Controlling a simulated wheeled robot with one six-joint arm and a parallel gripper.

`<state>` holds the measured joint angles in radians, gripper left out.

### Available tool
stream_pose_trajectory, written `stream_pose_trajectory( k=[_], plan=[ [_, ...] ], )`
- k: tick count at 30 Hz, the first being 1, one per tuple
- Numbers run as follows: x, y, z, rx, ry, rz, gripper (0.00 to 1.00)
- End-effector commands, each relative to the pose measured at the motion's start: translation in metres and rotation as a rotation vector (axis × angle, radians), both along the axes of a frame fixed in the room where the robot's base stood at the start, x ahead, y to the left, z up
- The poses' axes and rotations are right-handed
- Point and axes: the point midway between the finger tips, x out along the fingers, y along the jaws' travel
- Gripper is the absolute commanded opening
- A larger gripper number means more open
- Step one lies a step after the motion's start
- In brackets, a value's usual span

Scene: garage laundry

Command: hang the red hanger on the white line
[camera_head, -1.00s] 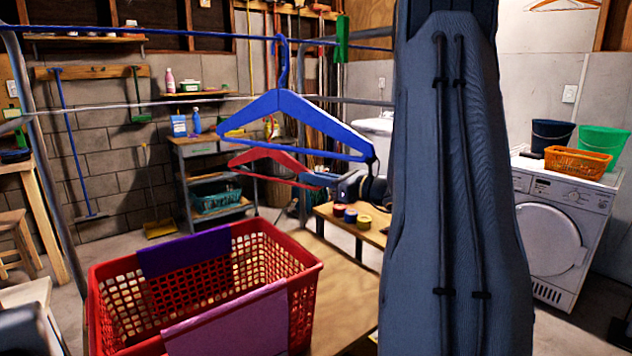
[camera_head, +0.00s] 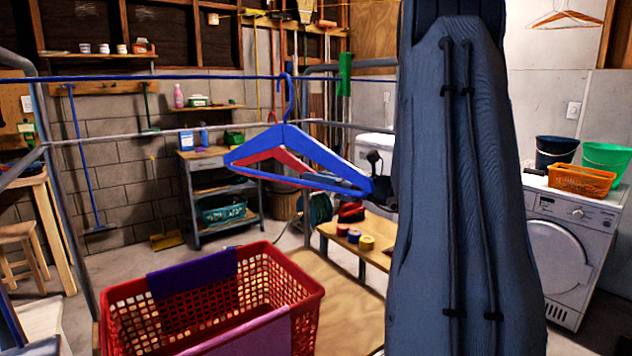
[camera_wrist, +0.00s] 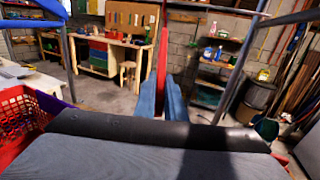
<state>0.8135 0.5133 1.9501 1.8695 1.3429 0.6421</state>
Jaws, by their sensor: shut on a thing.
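The red hanger (camera_head: 275,158) shows behind the blue hanger (camera_head: 300,146) in the head view, which partly covers it. My gripper (camera_head: 338,181) is shut on its right end. In the wrist view the red hanger (camera_wrist: 162,58) stands edge-on between the blue fingers of my gripper (camera_wrist: 163,84). A pale greyish line (camera_head: 190,132) crosses behind the hangers; it may be the white line. I cannot tell whether the red hanger's hook touches it. A pale line (camera_wrist: 215,9) also crosses the top of the wrist view.
The blue hanger hangs on a blue line (camera_head: 150,78) in front. A grey metal frame (camera_head: 60,190) stands left. A red basket (camera_head: 205,312) with purple cloth is below. A low wooden bench (camera_head: 345,243) and a washing machine (camera_head: 565,245) stand to the right.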

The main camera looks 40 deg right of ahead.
Motion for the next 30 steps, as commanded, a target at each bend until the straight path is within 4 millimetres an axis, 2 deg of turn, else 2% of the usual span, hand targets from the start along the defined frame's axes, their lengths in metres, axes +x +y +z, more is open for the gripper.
stream_pose_trajectory(
  k=[8,22,30],
  plan=[
    [0.000,0.000,0.022,0.000,-0.001,0.001,0.00],
    [0.036,0.002,0.018,0.001,0.000,0.001,0.00],
    [0.035,0.001,-0.004,0.001,0.000,0.000,0.00]
  ],
)
